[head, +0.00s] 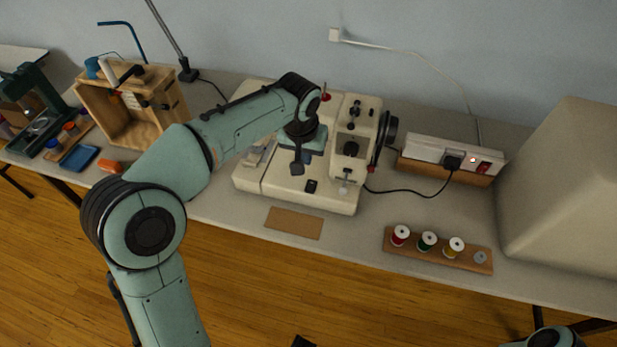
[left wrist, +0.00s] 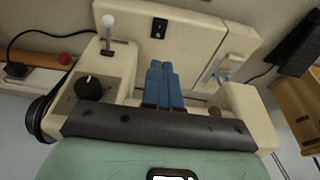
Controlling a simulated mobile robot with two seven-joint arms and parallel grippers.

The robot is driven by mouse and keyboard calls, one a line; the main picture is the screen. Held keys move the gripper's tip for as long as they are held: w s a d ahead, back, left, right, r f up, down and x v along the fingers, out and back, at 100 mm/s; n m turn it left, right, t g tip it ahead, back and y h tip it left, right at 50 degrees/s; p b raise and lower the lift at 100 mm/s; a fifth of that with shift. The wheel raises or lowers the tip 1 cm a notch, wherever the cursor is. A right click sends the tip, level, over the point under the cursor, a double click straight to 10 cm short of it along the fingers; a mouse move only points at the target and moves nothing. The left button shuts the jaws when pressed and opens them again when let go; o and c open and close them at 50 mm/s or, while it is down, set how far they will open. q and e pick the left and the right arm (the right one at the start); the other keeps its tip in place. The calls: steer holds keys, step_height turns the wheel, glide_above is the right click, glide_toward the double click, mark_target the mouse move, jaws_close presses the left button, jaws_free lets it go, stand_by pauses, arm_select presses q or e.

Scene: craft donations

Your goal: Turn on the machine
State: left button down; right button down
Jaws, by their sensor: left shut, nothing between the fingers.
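The cream sewing machine (head: 330,196) stands on the table, with a handwheel (head: 379,138) on its right side. A small black switch (head: 311,187) is on its flat front part; it also shows in the left wrist view (left wrist: 158,28), just beyond the fingertips. A black knob (left wrist: 90,88) is on the machine to the left there. My left gripper (head: 297,168) hangs over the machine, left of the switch in the head view. Its blue fingers (left wrist: 161,66) are shut together and empty. I cannot tell any contact with the machine. My right gripper is not visible.
A power strip (head: 425,150) with a black plug (head: 452,162) and red switch (head: 483,168) stands right of the machine. A thread-spool rack (head: 438,250) is near the front edge, and a large beige block (head: 570,190) at far right. A wooden box (head: 150,118) stands left.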

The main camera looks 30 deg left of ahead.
mark_target(309, 188)
arm_select(q)
steer(key=x, duration=0.8)
steer(key=s+b+x, duration=0.1)
steer(key=x, duration=0.3)
steer(key=shift+w+f, duration=0.1)
steer(key=shift+f, duration=1)
steer(key=shift+s+d+f+b, duration=0.1)
steer(key=shift+s+f+b, duration=0.1)
steer(key=shift+f+b, duration=0.4)
steer(key=shift+s+r, duration=0.1)
steer(key=shift+r, duration=0.2)
steer(key=shift+w+r+p, duration=0.35)
steer(key=shift+w+p, duration=0.35)
steer(key=shift+w, duration=0.1)
